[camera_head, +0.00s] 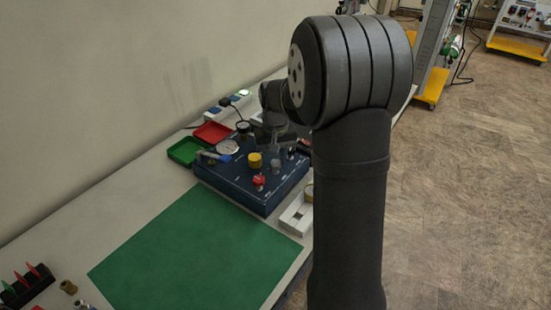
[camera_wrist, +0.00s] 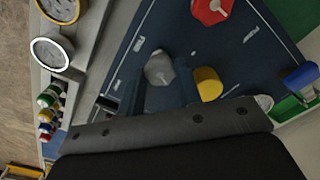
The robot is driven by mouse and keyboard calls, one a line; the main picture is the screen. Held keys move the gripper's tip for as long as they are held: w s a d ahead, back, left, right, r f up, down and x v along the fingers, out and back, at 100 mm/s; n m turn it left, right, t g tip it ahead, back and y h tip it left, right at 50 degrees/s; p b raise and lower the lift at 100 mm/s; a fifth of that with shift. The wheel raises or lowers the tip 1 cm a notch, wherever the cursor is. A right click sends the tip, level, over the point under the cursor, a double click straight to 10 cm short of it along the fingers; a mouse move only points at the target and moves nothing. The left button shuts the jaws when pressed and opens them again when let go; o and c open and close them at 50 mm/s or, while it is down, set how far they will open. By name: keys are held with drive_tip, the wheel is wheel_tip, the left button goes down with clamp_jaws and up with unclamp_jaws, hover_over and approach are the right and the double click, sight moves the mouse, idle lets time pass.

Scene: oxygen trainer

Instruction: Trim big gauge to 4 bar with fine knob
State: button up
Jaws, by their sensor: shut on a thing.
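The dark blue panel box (camera_head: 240,186) stands on the bench behind the green mat. The big white-faced gauge (camera_head: 228,147) is at its back left; its needle is too small to read. In the wrist view only part of the gauge (camera_wrist: 264,102) shows past my gripper. A grey knob (camera_wrist: 160,68) is between the fingers of my gripper (camera_wrist: 160,88), which is shut on it. I cannot read a label naming the fine knob. A yellow knob (camera_wrist: 208,83) is just outside the right finger. A red knob (camera_wrist: 211,10) is farther off.
A blue handle (camera_wrist: 300,78) is beside the gauge. Green (camera_head: 186,151) and red (camera_head: 212,133) trays lie left of and behind the box. A light holder (camera_head: 296,217) with round gauges is at its right. The green mat (camera_head: 190,255) is clear. My arm hides the right side.

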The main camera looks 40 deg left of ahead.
sight(276, 162)
drive_tip(key=shift+m, duration=1.6)
drive_tip(key=o, duration=1)
drive_tip(key=shift+c, duration=0.2)
drive_tip(key=shift+r, duration=0.1)
wheel_tip(276, 162, up, 17)
drive_tip(key=shift+r, duration=0.2)
wheel_tip(276, 162, down, 18)
drive_tip(key=shift+r, duration=0.2)
